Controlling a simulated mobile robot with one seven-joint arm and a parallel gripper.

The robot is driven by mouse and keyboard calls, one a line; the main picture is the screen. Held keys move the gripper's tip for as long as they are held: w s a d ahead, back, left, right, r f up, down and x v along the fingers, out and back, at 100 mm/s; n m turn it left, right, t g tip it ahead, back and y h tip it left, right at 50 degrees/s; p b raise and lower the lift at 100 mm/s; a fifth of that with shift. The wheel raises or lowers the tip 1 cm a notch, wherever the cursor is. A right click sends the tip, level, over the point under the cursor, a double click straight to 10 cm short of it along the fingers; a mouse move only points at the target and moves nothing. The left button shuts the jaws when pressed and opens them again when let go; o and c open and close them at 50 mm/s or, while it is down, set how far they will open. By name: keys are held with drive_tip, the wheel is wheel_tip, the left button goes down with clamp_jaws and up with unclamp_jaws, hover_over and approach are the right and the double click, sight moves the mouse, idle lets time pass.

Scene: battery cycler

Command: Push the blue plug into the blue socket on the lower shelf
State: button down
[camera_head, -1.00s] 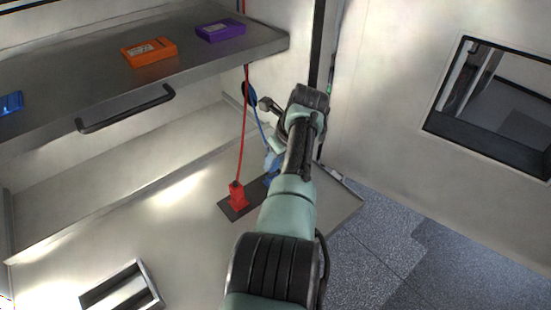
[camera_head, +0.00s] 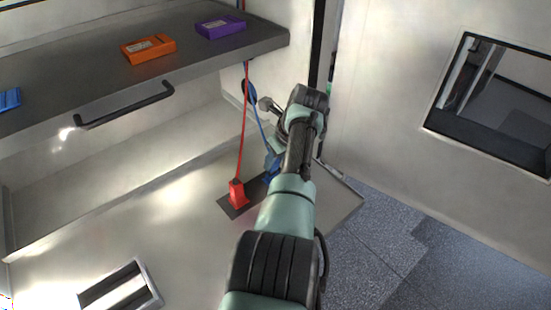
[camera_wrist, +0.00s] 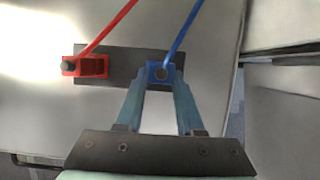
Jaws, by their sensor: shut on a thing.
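In the wrist view, my gripper (camera_wrist: 161,82) is shut on the blue plug (camera_wrist: 161,73), with a finger on each side of it. The blue plug stands at the right part of a dark plate on the lower shelf (camera_wrist: 205,95), and a blue cord runs up from it. In the head view the blue plug (camera_head: 271,166) shows only partly, beside my arm. The blue socket cannot be told apart from the plug; I cannot tell how deep the plug sits. My fingers are mostly hidden by my arm in the head view.
A red plug (camera_head: 237,193) with a red cord stands to the left on the same dark plate (camera_head: 229,207). The upper shelf (camera_head: 90,80) carries orange (camera_head: 148,48), purple (camera_head: 220,26) and blue (camera_head: 9,99) boxes. A slotted frame (camera_head: 120,286) lies at the front left of the lower shelf.

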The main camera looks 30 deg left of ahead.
drive_tip(key=shift+f+b, duration=0.55)
drive_tip(key=shift+f, duration=0.2)
idle(0.7)
drive_tip(key=shift+c, duration=2.2)
unclamp_jaws()
drive_tip(key=shift+r, duration=0.1)
drive_tip(key=b+v, duration=0.2)
drive_tip(key=v, duration=1)
drive_tip(key=shift+d+r, duration=0.2)
drive_tip(key=shift+r, duration=0.15)
